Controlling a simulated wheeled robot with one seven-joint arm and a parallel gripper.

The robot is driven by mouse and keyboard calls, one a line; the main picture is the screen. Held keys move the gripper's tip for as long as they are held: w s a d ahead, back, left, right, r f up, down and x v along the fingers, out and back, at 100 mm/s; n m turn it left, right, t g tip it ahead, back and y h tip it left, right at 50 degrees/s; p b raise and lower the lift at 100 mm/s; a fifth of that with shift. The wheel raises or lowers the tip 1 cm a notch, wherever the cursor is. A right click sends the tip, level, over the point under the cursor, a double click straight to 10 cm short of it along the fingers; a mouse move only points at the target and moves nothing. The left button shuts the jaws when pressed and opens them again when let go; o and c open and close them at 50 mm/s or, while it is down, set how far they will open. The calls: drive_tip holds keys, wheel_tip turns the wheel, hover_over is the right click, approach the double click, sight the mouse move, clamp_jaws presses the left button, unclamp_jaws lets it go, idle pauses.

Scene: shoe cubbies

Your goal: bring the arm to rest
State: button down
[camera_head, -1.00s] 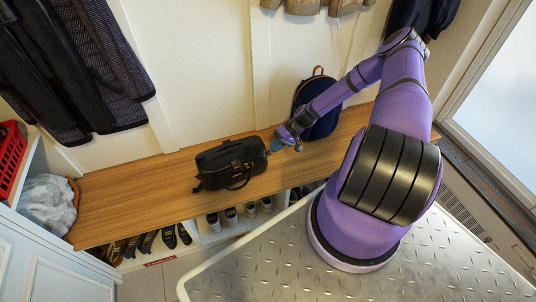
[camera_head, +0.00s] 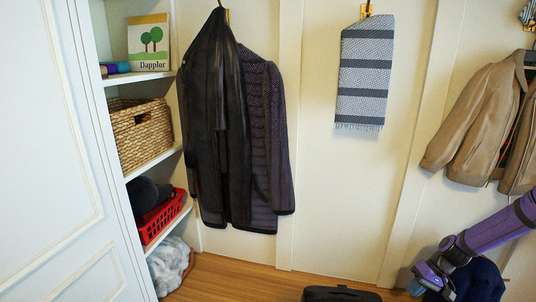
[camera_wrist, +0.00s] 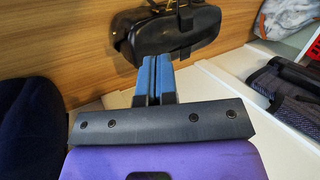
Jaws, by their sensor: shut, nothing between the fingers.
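My purple arm reaches in from the right edge of the head view, and my gripper (camera_head: 416,287) is low at the right, beside the dark blue backpack (camera_head: 478,281). In the wrist view my gripper (camera_wrist: 153,78) shows two blue fingers pressed together with nothing between them. A black bag (camera_wrist: 165,32) lies beyond the fingertips on the wooden bench (camera_wrist: 60,50), apart from them as far as I can tell. The top of the bag also shows at the bottom of the head view (camera_head: 340,294).
Dark coats (camera_head: 235,130), a striped scarf (camera_head: 364,75) and a tan jacket (camera_head: 485,125) hang on the wall. Shelves at left hold a wicker basket (camera_head: 140,133), a red basket (camera_head: 162,216) and a book (camera_head: 148,42). Bench (camera_head: 235,280) left of the bag is clear.

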drive_tip(key=s+a+r+h, duration=0.2)
drive_tip(key=a+r, duration=0.1)
drive_tip(key=r, duration=0.9)
drive_tip(key=s+a+r+n+h, duration=0.1)
drive_tip(key=a+r+h, duration=0.15)
drive_tip(key=r, duration=0.85)
drive_tip(key=s+a+r+h, duration=0.2)
drive_tip(key=a+r, duration=0.1)
drive_tip(key=r, duration=0.9)
drive_tip(key=s+a+r+t, duration=0.2)
drive_tip(key=s+a+r, duration=0.2)
drive_tip(key=s+r, duration=0.4)
drive_tip(key=s+a+r+t, duration=0.3)
drive_tip(key=s+a+r, duration=0.2)
drive_tip(key=s, duration=1)
wheel_tip(320, 180, up, 3)
drive_tip(key=shift+a+f+m+t, duration=0.1)
drive_tip(key=shift+a+m+t, duration=0.1)
drive_tip(key=shift+m+t, duration=0.15)
